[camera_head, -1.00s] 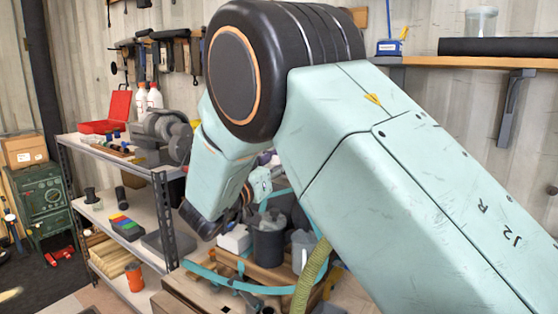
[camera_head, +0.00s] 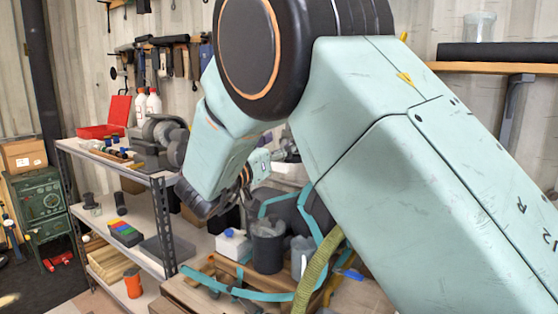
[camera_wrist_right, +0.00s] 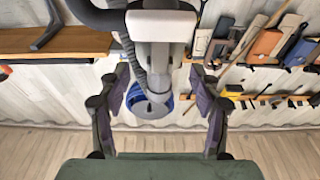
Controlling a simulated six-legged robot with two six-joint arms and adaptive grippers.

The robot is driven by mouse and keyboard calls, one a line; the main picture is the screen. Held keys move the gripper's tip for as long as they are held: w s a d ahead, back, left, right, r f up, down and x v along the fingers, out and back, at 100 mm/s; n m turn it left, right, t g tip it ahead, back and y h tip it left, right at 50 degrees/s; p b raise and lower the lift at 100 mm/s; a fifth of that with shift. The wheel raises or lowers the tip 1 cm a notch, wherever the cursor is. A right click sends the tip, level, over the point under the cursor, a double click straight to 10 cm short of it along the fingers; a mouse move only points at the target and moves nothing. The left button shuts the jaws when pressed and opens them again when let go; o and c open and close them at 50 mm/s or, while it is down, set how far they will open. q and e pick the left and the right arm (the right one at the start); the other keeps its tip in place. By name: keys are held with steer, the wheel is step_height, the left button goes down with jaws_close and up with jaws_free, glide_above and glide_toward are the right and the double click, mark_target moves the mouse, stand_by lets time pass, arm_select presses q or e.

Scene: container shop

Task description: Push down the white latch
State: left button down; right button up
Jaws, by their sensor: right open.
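I cannot make out a white latch for certain in either view. In the wrist view a white and grey fixture (camera_wrist_right: 162,26) with a dark hose hangs ahead at the top middle. A grey round piece with a blue ring (camera_wrist_right: 136,99) shows below it. My right gripper (camera_wrist_right: 160,85) is open, with its dark fingers spread left and right of that piece and nothing seen held. My left gripper is not seen.
A metal shelf unit (camera_head: 160,183) on the left holds a red case (camera_head: 106,118), white bottles (camera_head: 153,101) and coloured blocks (camera_head: 125,233). A dark grey bucket (camera_head: 268,250) and turquoise bands stand low in the middle. Tools hang on the wall behind.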

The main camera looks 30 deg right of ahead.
mark_target(278, 164)
step_height(278, 164, up, 5)
steer(key=shift+s+a+r, duration=0.1)
steer(key=shift+s, duration=0.05)
stand_by(0.5)
